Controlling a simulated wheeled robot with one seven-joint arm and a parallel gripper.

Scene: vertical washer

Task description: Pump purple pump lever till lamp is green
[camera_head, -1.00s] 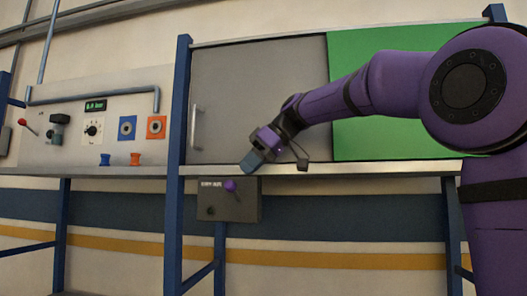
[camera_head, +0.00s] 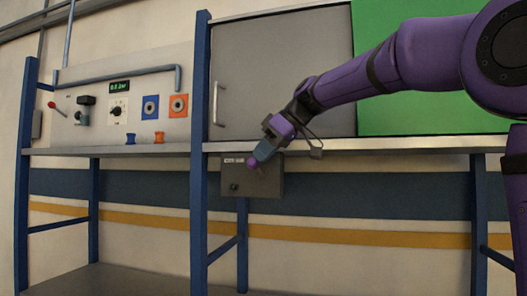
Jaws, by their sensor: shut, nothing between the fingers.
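The purple pump lever (camera_head: 253,163) has a round purple knob on a dark grey box (camera_head: 265,185) mounted under the shelf edge. My gripper (camera_head: 259,156) is shut and empty. Its blue-grey fingertips are right at the knob and overlap its upper right side in the picture; I cannot tell if they touch. A dark round spot (camera_head: 234,187), perhaps the lamp, is at the box's lower left and shows no green light. The lever's shaft is mostly hidden behind the knob and fingers.
A grey door (camera_head: 285,75) with a handle (camera_head: 217,103) and a green panel (camera_head: 400,22) stand above the shelf (camera_head: 370,145). To the left is a control panel (camera_head: 140,108) with a green display, knobs and a red lever. Blue posts (camera_head: 199,200) frame the rack.

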